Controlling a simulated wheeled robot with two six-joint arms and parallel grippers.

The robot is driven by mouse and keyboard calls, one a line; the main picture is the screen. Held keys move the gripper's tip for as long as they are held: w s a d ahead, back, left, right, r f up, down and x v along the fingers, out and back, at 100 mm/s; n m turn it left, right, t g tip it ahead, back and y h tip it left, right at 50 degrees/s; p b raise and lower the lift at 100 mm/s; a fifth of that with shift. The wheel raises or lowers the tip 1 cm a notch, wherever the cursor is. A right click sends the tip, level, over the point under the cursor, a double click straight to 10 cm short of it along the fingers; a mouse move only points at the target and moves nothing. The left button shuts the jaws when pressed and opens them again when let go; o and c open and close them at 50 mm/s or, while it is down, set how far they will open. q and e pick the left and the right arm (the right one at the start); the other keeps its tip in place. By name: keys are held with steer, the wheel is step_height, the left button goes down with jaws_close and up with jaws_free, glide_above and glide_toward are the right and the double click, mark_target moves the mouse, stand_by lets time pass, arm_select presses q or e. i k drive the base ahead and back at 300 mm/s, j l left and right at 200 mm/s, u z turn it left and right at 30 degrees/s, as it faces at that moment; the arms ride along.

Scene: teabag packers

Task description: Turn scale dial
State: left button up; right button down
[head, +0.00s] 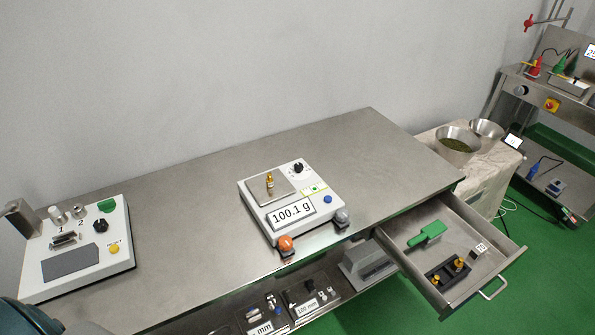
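A white scale (248,203) stands on the steel table, turned at an angle. Its black dial (298,168) is at the back right corner of its top, with small markings around it; the pointer position is too small to read. A small brass weight (270,182) stands upright on the steel pan (284,191). The display (291,212) reads 100.1 g. A blue button (327,199) is on the right. An orange knob (285,243) and a grey knob (342,217) stick out at the front corners. Neither of my grippers is in view.
A white console (118,262) with a black knob (100,225) and yellow button (114,248) is at the left. An open drawer (497,230) at the right holds a green-handled tool (428,235) and a black weight block (438,279). The table (190,205) is clear around the scale.

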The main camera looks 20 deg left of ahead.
mark_target(299, 166)
steer(key=i+l, duration=0.15)
steer(key=l, duration=0.15)
steer(key=i+l, duration=0.15)
steer(key=l, duration=0.2)
steer(key=i+l+u, duration=0.1)
steer(key=i+l, duration=0.25)
steer(key=l, duration=0.25)
steer(key=l+u, duration=0.1)
steer(key=u, duration=1.4)
